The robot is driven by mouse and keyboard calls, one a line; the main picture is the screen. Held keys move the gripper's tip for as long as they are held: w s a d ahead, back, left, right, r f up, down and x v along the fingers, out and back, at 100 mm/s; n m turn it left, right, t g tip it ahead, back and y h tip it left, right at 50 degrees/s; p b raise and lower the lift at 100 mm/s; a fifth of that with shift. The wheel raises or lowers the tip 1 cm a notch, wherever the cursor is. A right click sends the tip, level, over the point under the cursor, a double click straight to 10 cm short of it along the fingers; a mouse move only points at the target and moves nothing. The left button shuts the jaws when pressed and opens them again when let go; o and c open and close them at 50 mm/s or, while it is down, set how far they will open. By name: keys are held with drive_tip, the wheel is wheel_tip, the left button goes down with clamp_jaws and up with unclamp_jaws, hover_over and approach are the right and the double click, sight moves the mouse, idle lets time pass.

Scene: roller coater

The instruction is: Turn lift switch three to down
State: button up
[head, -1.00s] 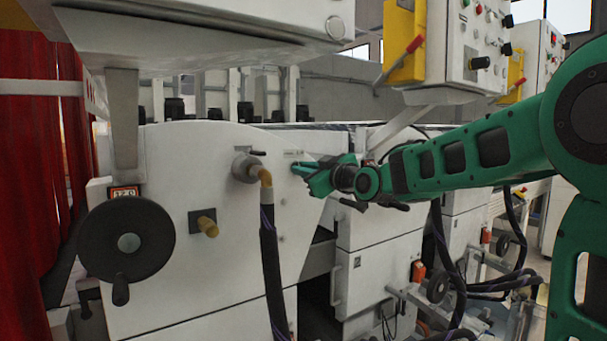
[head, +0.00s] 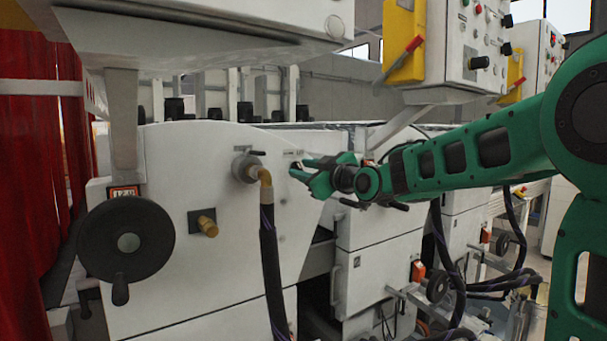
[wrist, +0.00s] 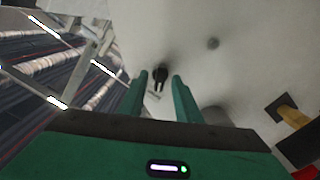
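A small black switch (head: 295,167) sits on the white machine panel (head: 222,165), beside a small label. My gripper (head: 306,171) is just right of the switch in the head view, its green fingers apart. In the wrist view the switch (wrist: 160,74) shows just beyond and between the two fingertips (wrist: 159,77), with a gap on either side. My gripper is open and holds nothing. I cannot read the switch's position or its label from these frames.
A brass fitting (head: 262,174) with a black hose (head: 270,260) is left of the gripper. A brass knob (head: 208,226) and a black handwheel (head: 127,243) are farther left. A control box (head: 470,50) hangs above the arm.

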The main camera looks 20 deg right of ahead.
drive_tip(key=v, duration=1)
drive_tip(key=shift+s, duration=0.3)
drive_tip(key=shift+d, duration=0.1)
drive_tip(key=s+d+f+m+g+h, duration=0.35)
drive_tip(key=s+d+f, duration=0.25)
drive_tip(key=f, duration=0.4)
drive_tip(key=s+d+f+m+g+h, duration=0.2)
drive_tip(key=s+d+f+m+g, duration=0.3)
drive_tip(key=f, duration=0.6)
drive_tip(key=s+d+f+m+g, duration=0.1)
drive_tip(key=s+f+m+g, duration=0.1)
drive_tip(key=s, duration=0.7)
drive_tip(key=s+d+f+m+g, duration=0.1)
drive_tip(key=s+f+m+g, duration=0.2)
drive_tip(key=s, duration=0.6)
drive_tip(key=s+d+f+m+g, duration=0.1)
drive_tip(key=s+f+m+g, duration=0.1)
drive_tip(key=s+f, duration=0.4)
drive_tip(key=s+g, duration=0.1)
drive_tip(key=s, duration=0.2)
drive_tip(key=shift+s+d+f+m+g, duration=0.3)
drive_tip(key=shift+d+f+m+g, duration=0.05)
